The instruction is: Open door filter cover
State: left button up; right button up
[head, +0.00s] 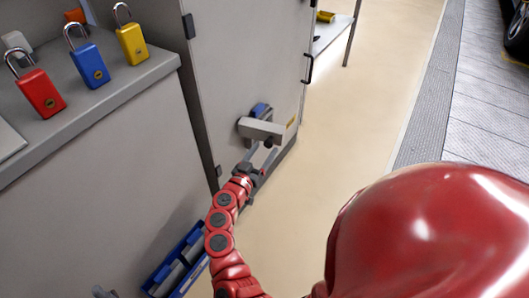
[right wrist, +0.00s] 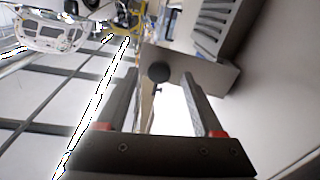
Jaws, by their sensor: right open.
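The grey cabinet door (head: 235,55) fills the middle of the head view. The pale filter cover (head: 262,131) sits low on it and sticks out from the door face. In the right wrist view the cover is a flat plate (right wrist: 205,72) with a round black knob (right wrist: 158,73), beside dark slats (right wrist: 222,28). My right gripper (head: 268,158) is just below and in front of the cover. Its fingers (right wrist: 160,76) are apart, with the knob between the tips in the picture; whether they touch it I cannot tell. My left gripper is not in view.
Red (head: 40,93), blue (head: 90,65) and yellow (head: 132,43) padlocks stand on a grey cabinet top (head: 120,85) at left. A blue bin (head: 180,262) is on the floor by my arm. The beige floor (head: 370,110) right of the door is clear.

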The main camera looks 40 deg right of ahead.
jog(key=shift+w+d, duration=0.25)
jog(key=shift+d, duration=0.25)
grip_shut()
dwell(1.2)
